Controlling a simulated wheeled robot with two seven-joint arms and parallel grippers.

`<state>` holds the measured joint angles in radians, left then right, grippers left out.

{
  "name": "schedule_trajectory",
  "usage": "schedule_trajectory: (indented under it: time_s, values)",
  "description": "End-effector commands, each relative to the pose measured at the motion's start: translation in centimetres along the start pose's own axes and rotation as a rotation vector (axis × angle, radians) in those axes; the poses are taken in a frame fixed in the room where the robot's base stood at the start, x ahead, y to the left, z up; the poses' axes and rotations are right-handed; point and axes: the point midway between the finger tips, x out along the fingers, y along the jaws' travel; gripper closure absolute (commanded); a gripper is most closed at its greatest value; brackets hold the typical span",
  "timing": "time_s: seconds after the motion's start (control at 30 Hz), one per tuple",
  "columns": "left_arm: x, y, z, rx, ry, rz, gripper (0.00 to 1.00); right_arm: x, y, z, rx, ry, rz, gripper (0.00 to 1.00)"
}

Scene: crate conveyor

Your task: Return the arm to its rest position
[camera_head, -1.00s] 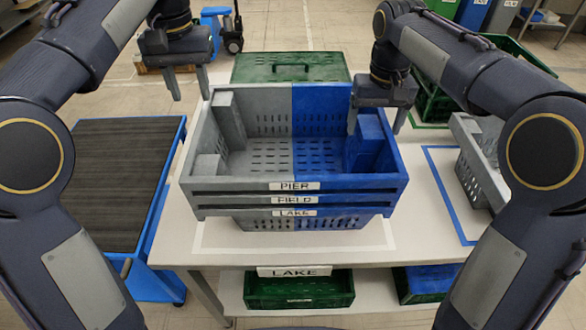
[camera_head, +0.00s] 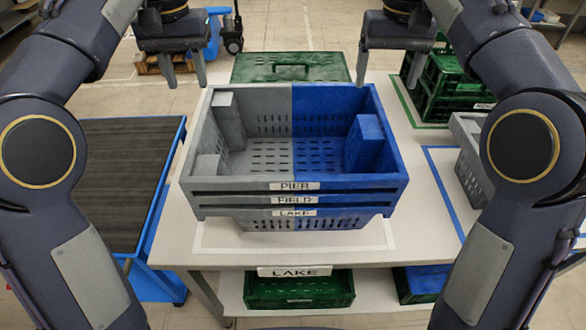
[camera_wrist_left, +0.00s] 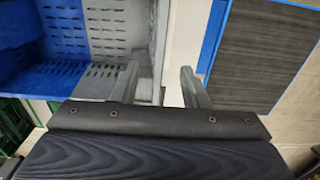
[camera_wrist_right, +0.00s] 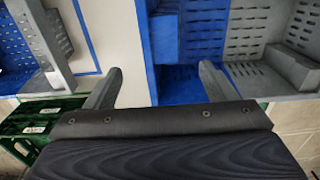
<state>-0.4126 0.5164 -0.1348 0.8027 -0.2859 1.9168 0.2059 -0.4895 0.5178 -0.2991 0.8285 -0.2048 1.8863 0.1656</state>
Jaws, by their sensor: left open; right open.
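My left gripper (camera_head: 186,74) is open and empty, raised above and behind the far left corner of the crate stack. My right gripper (camera_head: 392,68) is open and empty, raised above the far right side. The left fingers show in the left wrist view (camera_wrist_left: 160,88) and the right fingers in the right wrist view (camera_wrist_right: 160,88), with nothing between them. The stack of grey-and-blue crates (camera_head: 296,186) stands on the white table, with labels PIER, FIELD and LAKE on its front. Both grippers are apart from it.
A green lidded crate (camera_head: 290,67) stands behind the stack. Green crates (camera_head: 452,95) and a grey crate (camera_head: 470,128) are at the right. A blue-framed cart with a dark top (camera_head: 125,180) is at the left. Green (camera_head: 300,290) and blue (camera_head: 425,279) crates sit on the lower shelf.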

Motion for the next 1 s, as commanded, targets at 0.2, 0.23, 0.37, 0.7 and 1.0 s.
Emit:
schedule_trajectory:
  time_s: [0.2, 0.23, 0.37, 0.7, 1.0]
  values:
    - [0.0, 0.0, 0.0, 0.000, 0.000, 0.000, 0.59, -0.5, 0.0, 0.0, 0.000, -0.001, 0.000, 0.22]
    - [0.0, 0.0, 0.0, 0.000, 0.000, 0.000, 0.59, -0.5, 0.0, 0.0, -0.001, -0.001, 0.000, 0.22]
    - [0.0, 0.0, 0.0, 0.000, 0.000, 0.000, 0.59, -0.5, 0.0, 0.0, 0.000, -0.001, 0.000, 0.22]
    - [-0.1, -0.9, 0.6, -0.002, 0.009, 0.017, 0.59, -0.5, 1.0, 0.6, 0.004, 0.006, -0.022, 0.22]
    - [1.6, -6.0, 8.9, -0.010, 0.145, 0.193, 0.59, 1.6, 6.6, 8.8, 0.031, 0.131, -0.233, 0.22]
